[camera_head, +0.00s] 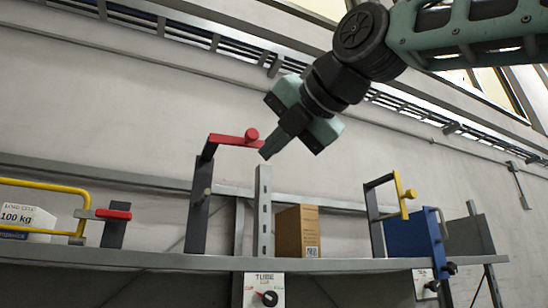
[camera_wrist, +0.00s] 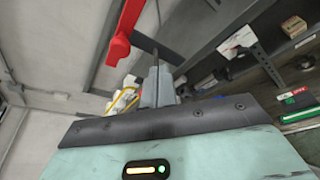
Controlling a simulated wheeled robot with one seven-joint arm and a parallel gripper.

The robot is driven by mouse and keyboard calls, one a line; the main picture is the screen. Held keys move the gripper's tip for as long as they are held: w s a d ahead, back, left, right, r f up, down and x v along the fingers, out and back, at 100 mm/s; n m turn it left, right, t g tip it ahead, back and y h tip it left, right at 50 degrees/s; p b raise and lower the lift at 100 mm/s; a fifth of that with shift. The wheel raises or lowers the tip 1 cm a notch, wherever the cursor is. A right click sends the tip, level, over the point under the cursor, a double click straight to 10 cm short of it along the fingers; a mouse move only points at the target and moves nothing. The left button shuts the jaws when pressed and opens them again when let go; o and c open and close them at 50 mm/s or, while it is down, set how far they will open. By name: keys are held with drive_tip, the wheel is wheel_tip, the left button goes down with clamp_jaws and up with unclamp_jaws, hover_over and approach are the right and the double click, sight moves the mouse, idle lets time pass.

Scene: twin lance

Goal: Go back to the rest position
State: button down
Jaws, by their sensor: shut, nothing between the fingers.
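My gripper (camera_head: 272,152) is shut and empty in the head view, raised above the shelf and pointing down to the left. Its fingers are close together, and their tip is just right of the red lever (camera_head: 235,140) on its dark upright post. I cannot tell whether they touch it. In the wrist view my shut fingers (camera_wrist: 158,85) show in the middle, with the red lever (camera_wrist: 122,38) at the upper left.
The shelf (camera_head: 150,261) carries a cardboard box (camera_head: 297,232), a blue box (camera_head: 408,236), a yellow-handled post (camera_head: 402,192) and a yellow rail (camera_head: 45,185) with a red-tipped lever (camera_head: 113,214). A knob panel (camera_head: 264,290) hangs below. Above the shelf is mostly bare wall.

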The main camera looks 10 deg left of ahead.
drive_tip(key=s+d+r+b, duration=0.2)
drive_tip(key=s+d, duration=0.1)
drive_tip(key=s, duration=0.3)
wheel_tip(320, 180, down, 38)
drive_tip(key=w+m+g+h+b, duration=0.3)
drive_tip(key=m+g+h+b, duration=0.15)
drive_tip(key=m, duration=0.85)
drive_tip(key=s+d+f+m+g+h+b, duration=0.1)
drive_tip(key=s+d+f+m, duration=0.4)
drive_tip(key=f, duration=0.5)
drive_tip(key=s+d+f+m+g+h+b, duration=0.1)
drive_tip(key=s+d+f+m, duration=0.4)
drive_tip(key=f, duration=0.6)
drive_tip(key=s+d+f+m+g+h+b, duration=0.1)
drive_tip(key=s+d+f+m+g+h, duration=0.2)
drive_tip(key=d+f, duration=0.4)
wheel_tip(320, 180, down, 4)
drive_tip(key=s+m+g, duration=0.1)
drive_tip(key=m, duration=0.1)
drive_tip(key=shift+s+d+m, duration=0.2)
drive_tip(key=shift+s+m, duration=0.1)
drive_tip(key=shift+s, duration=0.1)
